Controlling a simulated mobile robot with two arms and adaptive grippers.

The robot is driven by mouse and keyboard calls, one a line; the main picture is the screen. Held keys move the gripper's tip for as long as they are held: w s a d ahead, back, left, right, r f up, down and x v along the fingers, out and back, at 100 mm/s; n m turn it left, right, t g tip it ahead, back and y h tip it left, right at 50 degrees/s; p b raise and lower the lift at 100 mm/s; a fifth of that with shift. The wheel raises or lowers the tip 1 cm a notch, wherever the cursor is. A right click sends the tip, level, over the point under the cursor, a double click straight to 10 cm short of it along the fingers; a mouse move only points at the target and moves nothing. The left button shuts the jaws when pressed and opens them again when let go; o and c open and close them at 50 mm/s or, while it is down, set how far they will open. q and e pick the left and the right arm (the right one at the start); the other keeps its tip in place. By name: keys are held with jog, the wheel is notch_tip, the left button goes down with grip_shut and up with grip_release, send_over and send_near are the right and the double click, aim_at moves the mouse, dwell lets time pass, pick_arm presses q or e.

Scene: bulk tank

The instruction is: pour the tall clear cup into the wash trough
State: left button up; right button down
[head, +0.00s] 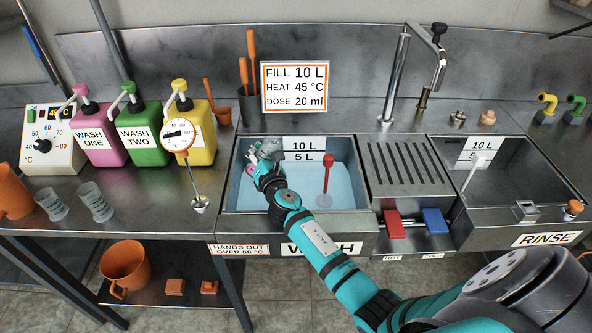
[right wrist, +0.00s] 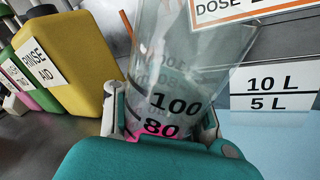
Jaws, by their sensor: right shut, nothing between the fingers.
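The tall clear cup (right wrist: 180,75) fills the middle of the right wrist view, slightly tilted, with pink low down near its 80 mark. My right gripper (right wrist: 165,120) is shut, its fingers at the cup's lower part; I cannot make out a firm hold. In the head view my right gripper (head: 265,160) is over the left back part of the wash trough (head: 235,209); the cup there is too small and hidden to make out clearly. The trough holds pale blue liquid. My left gripper is not in view.
A red-headed tool (head: 325,180) stands in the trough. Pink, green and yellow (head: 195,128) pump bottles and a dial thermometer (head: 178,136) stand to the left. Two small clear cups (head: 50,204) (head: 95,202) are on the left counter. The rinse trough (head: 510,207) lies right.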

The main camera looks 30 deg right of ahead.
jog(key=m, duration=0.3)
jog(key=shift+r+m, duration=0.25)
jog(key=shift+m, duration=0.15)
jog(key=shift+a+f+m+b, duration=0.1)
jog(key=shift+f+m+b, duration=0.15)
jog(key=shift+m, duration=0.3)
jog(key=shift+a+f+m+b, duration=0.1)
jog(key=shift+m+b, duration=0.1)
jog(key=shift+m, duration=0.35)
jog(key=shift+r+m+p, duration=0.5)
jog(key=shift+r+m, duration=0.05)
jog(key=shift+m, duration=0.25)
dwell(0.6)
jog(key=shift+s+d+f+m, duration=0.15)
jog(key=shift+d+f+m, duration=0.1)
jog(key=shift+d+m, duration=0.65)
jog(key=shift+f+m, duration=0.25)
jog(key=shift+m, duration=0.65)
dwell(0.6)
jog(key=shift+d+r+m, duration=0.1)
jog(key=shift+r+m, duration=0.1)
jog(key=shift+m, duration=0.2)
